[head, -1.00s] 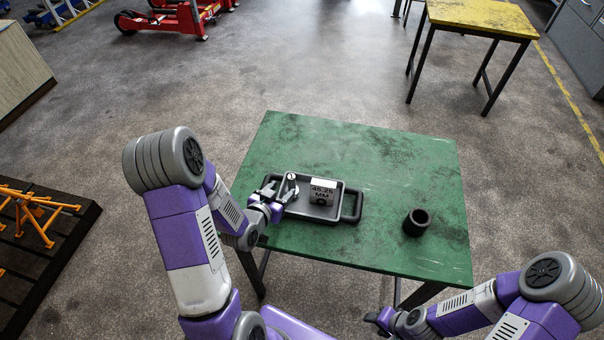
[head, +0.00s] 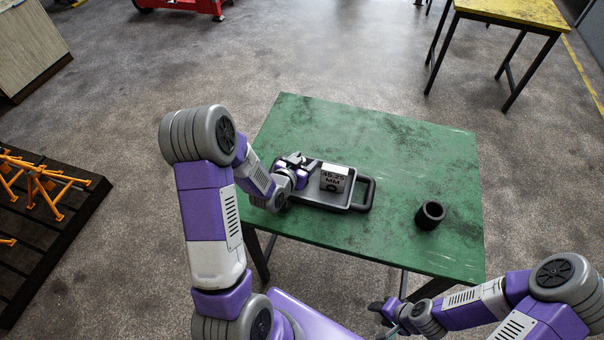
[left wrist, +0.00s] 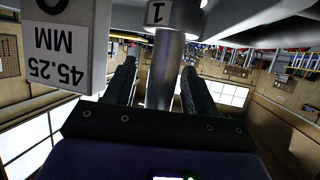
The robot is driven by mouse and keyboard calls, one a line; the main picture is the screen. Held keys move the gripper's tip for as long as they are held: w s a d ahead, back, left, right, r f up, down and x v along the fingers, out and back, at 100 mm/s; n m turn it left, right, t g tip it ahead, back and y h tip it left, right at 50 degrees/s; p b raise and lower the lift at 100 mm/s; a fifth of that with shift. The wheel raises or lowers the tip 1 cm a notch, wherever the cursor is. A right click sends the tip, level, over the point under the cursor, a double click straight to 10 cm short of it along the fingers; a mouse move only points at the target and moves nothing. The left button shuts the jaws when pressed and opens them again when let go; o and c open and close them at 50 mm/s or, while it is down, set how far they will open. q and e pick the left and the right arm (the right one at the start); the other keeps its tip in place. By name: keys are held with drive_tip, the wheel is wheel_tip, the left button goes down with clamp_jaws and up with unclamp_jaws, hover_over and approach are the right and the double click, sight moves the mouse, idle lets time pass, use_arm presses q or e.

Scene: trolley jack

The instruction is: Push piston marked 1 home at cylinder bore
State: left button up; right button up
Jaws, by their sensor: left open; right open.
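The piston marked 1 (left wrist: 166,72) shows in the left wrist view as a grey metal cylinder with a white "1" tag at the picture's top. My left gripper (left wrist: 159,80) is open, with one dark finger on each side of the piston; I cannot tell whether they touch it. In the head view my left gripper (head: 297,163) is at the left end of a dark tray (head: 341,203) and hides the piston. A black hollow cylinder (head: 430,215), which looks like the cylinder bore, stands on the table's right side. My right gripper (head: 382,311) is low, by the table's front edge.
A grey block marked 45.25 MM (head: 334,180) stands in the tray, close beside my left gripper; it also shows in the left wrist view (left wrist: 68,45). The green table (head: 350,120) is clear behind the tray and between tray and black cylinder.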

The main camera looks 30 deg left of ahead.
use_arm(q)
drive_tip(key=shift+w+f, duration=0.1)
drive_tip(key=shift+w, duration=0.05)
clamp_jaws()
idle(0.4)
